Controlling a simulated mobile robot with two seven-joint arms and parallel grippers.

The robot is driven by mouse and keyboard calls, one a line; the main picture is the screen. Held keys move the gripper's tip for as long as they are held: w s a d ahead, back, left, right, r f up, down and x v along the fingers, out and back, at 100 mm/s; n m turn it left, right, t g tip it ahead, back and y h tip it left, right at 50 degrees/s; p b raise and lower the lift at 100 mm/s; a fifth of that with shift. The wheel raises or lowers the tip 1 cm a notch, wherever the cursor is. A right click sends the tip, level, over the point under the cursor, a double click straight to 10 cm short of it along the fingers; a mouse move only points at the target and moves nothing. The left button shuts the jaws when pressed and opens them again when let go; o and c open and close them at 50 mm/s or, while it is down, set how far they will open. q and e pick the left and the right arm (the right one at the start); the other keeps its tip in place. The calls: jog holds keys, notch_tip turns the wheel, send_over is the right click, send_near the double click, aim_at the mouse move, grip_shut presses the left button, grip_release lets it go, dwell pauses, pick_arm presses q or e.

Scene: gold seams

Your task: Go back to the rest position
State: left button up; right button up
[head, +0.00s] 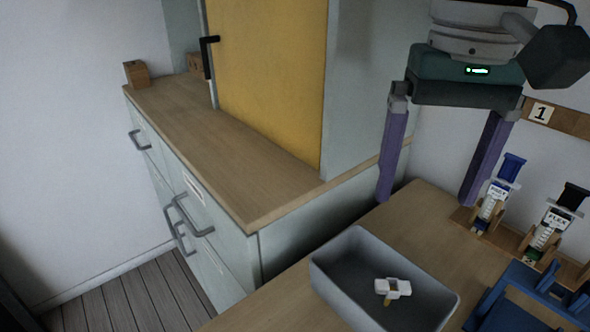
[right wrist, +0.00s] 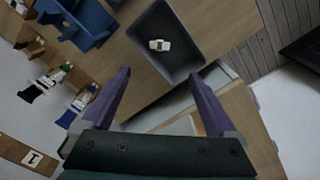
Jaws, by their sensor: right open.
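My right gripper (head: 428,198) hangs at the upper right of the head view, above the table beside the tall cabinet. Its two purple fingers are wide apart with nothing between them. In the right wrist view the open fingers (right wrist: 160,88) point toward a grey tray (right wrist: 180,18). The tray (head: 333,278) stands on the table (head: 415,215) below and apart from the gripper. A small white piece with a yellowish tip (head: 393,288) lies in the tray, and it also shows in the right wrist view (right wrist: 159,45). My left gripper is not in view.
Syringe-like tubes with a blue top (head: 511,167) and a black top (head: 573,197) stand in a wooden rack right of the gripper. A blue holder (head: 520,300) is at the lower right. A wooden counter (head: 200,130) and yellow door (head: 268,75) are left. A box (head: 136,74) sits there.

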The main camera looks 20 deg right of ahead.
jog(key=s+a+f+n+t+y+p, duration=0.25)
jog(key=s+a+n+p, duration=0.4)
jog(key=a, duration=0.45)
jog(key=s+d+r+t+h+p, duration=0.1)
jog(key=s+d+r+h+p, duration=0.2)
jog(key=s+d, duration=0.5)
notch_tip(320, 180, up, 38)
jog(key=s+p, duration=0.1)
jog(key=p, duration=3.7)
jog(key=shift+s+y+p, duration=0.25)
jog(key=shift+y+p, duration=0.1)
jog(key=shift+a+r, duration=0.1)
